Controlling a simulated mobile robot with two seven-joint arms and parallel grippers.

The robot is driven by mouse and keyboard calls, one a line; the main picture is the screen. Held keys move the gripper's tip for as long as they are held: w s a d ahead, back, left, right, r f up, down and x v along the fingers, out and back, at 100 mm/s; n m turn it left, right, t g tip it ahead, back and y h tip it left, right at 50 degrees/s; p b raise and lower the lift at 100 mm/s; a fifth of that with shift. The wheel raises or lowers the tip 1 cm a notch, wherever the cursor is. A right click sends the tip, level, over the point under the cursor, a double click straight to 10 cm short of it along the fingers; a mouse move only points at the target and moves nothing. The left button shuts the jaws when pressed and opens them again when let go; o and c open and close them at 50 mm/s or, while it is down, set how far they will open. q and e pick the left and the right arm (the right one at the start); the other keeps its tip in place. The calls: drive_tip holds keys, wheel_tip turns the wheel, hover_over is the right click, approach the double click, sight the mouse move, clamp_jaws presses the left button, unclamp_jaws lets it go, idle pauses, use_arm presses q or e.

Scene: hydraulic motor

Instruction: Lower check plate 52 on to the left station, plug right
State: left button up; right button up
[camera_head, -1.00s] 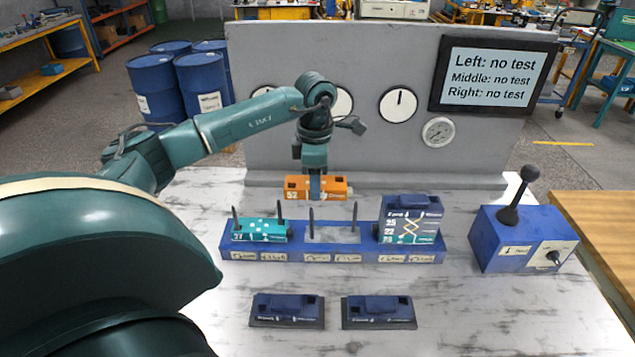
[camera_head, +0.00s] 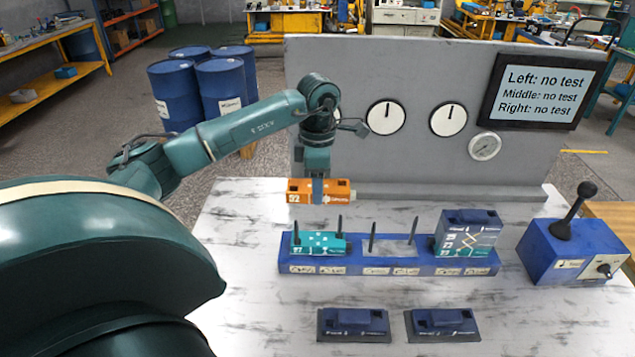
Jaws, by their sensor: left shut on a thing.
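The orange check plate 52 (camera_head: 339,193) is held in the air by my left gripper (camera_head: 318,190), which is shut on it from above. It hangs behind and above the left station of the blue base (camera_head: 388,266). The left station carries a teal plate (camera_head: 320,244) between two dark upright pins. The middle station (camera_head: 391,246) shows two pins and a bare grey top. The right station holds a stack (camera_head: 467,237) with a dark blue block on top. My right gripper is not in view.
Two dark blue blocks (camera_head: 353,322) (camera_head: 441,322) lie on dark pads in front of the base. A blue lever box (camera_head: 573,249) stands at the right. A grey gauge panel (camera_head: 400,160) rises behind. The screen (camera_head: 541,91) reads no test for left, middle and right.

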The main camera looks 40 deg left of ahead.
sight(318, 239)
use_arm(q)
drive_tip(key=shift+f+b, duration=0.5)
drive_tip(key=shift+f, duration=0.05)
drive_tip(key=shift+f+b, duration=0.6)
drive_tip(key=shift+f, duration=0.3)
drive_tip(key=shift+f+b, duration=2.05)
drive_tip(key=shift+f, duration=0.7)
drive_tip(key=shift+f+b, duration=1.2)
drive_tip(key=shift+f, duration=0.65)
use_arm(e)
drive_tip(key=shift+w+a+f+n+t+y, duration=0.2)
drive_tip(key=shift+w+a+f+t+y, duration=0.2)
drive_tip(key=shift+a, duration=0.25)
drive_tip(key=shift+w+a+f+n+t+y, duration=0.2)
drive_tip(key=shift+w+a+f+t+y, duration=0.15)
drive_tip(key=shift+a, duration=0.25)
use_arm(q)
drive_tip(key=shift+f+b, duration=0.5)
drive_tip(key=shift+f, duration=0.1)
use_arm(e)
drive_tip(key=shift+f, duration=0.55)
